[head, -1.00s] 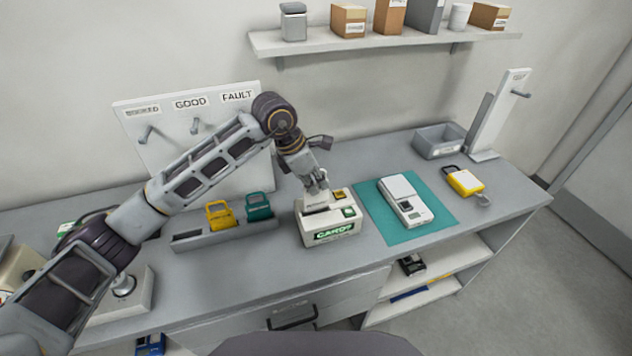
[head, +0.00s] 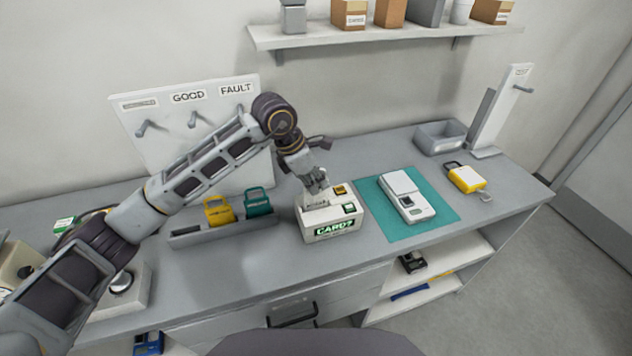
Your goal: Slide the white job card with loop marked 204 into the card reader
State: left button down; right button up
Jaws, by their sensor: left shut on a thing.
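The card reader (head: 331,232) is a white box on the table with a green label on its front and a small green screen and a yellow patch on top. My left gripper (head: 316,197) is directly over the left part of the reader's top, pointing down. It is shut on a white card (head: 315,202) at the reader's top; only a little of the card shows, and its marking is not readable. I cannot tell how deep the card sits in the slot. My right gripper is not in view.
A grey rack (head: 224,232) holds a yellow card (head: 218,211) and a green card (head: 257,202) left of the reader. A scale (head: 406,195) lies on a teal mat (head: 437,211) to the right. A hook board (head: 150,108) stands behind. A yellow padlock-like item (head: 466,178) lies farther right.

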pick_arm(q)
jog(key=shift+f+b, duration=1.2)
jog(key=shift+f, duration=0.3)
dwell(0.4)
jog(key=c, duration=1.5)
grip_release()
jog(key=shift+v, duration=6)
jog(key=shift+r, duration=0.15)
notch_tip(320, 180, up, 9)
jog(key=p, duration=0.9)
jog(key=shift+r+p, duration=0.45)
jog(key=shift+p, duration=0.1)
